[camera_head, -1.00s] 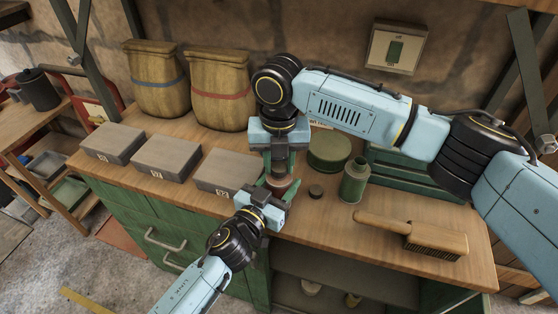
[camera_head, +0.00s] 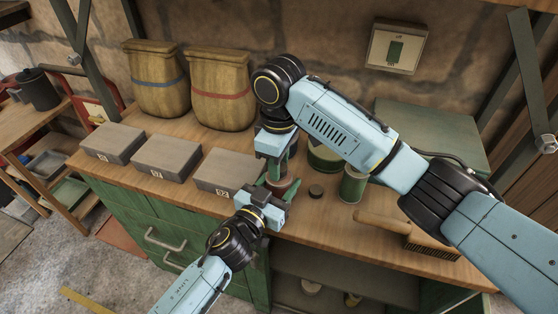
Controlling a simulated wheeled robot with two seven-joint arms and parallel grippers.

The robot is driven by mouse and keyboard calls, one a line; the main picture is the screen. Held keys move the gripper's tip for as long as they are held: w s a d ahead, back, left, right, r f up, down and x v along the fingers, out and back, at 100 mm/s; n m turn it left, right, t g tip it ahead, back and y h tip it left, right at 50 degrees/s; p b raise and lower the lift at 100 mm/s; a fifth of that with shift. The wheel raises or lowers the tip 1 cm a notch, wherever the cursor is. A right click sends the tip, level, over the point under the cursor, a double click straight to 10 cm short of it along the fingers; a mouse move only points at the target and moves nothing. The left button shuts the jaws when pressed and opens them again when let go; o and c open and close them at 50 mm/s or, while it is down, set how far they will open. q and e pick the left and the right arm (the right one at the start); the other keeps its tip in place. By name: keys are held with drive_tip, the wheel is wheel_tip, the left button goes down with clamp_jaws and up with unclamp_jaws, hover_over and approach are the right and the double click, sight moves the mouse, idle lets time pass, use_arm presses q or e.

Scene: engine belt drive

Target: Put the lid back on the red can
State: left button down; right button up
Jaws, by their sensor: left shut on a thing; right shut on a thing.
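The red can (camera_head: 287,188) is a small reddish-brown can on the bench top, mostly covered by the grippers. My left gripper (camera_head: 277,191) reaches it from the front and is shut on it. My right gripper (camera_head: 283,177) comes down from above, tilted, with its green fingers right over the can. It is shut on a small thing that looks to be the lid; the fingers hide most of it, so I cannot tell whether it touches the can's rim.
A small dark round cap (camera_head: 316,191) lies just right of the can. A green canister (camera_head: 353,186) and a wider green tin (camera_head: 324,159) stand nearby, partly behind my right arm. A brush (camera_head: 385,226) lies front right. Grey boxes (camera_head: 224,172) line the left side.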

drive_tip(key=m, duration=0.8)
drive_tip(key=shift+m, duration=0.4)
drive_tip(key=m, duration=0.8)
drive_tip(key=o, duration=1.2)
wheel_tip(320, 180, up, 12)
